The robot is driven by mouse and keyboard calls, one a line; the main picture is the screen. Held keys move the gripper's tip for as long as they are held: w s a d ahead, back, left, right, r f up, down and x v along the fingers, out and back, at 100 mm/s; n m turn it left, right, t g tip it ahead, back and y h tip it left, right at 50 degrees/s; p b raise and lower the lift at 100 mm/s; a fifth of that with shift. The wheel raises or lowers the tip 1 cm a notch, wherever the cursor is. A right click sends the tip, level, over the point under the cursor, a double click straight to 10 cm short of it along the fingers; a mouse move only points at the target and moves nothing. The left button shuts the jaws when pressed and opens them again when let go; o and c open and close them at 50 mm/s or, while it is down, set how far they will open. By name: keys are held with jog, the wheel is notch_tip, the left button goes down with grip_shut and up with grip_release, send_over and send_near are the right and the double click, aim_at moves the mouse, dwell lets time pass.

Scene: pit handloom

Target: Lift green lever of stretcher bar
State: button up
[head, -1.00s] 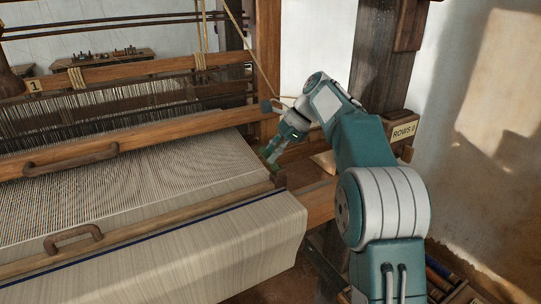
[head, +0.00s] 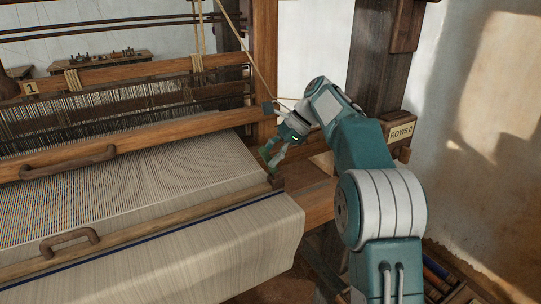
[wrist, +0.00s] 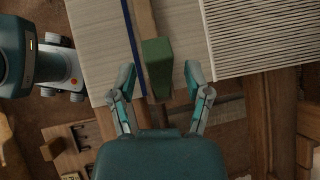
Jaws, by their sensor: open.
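The green lever (wrist: 157,66) is a stubby block at the end of the wooden stretcher bar (wrist: 146,22) in the wrist view. My gripper (wrist: 160,78) is open, with one finger on each side of the lever and a visible gap on both sides. In the head view the lever (head: 266,151) shows as a small green patch beside my gripper (head: 271,157), partly hidden by it. The stretcher bar (head: 150,228) lies across the cloth near its front.
Pale cloth (head: 200,256) with a dark blue stripe hangs over the front beam. The loom's wooden post (head: 265,60) stands just behind my gripper. A brown handle (head: 70,241) rises from the bar at left. A sign reading ROWS 0 (head: 402,133) is at right.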

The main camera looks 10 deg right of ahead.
notch_tip(320, 180, up, 9)
jog(key=shift+w+f, duration=0.15)
jog(key=shift+r, duration=0.55)
jog(key=shift+r, duration=0.1)
dwell(0.4)
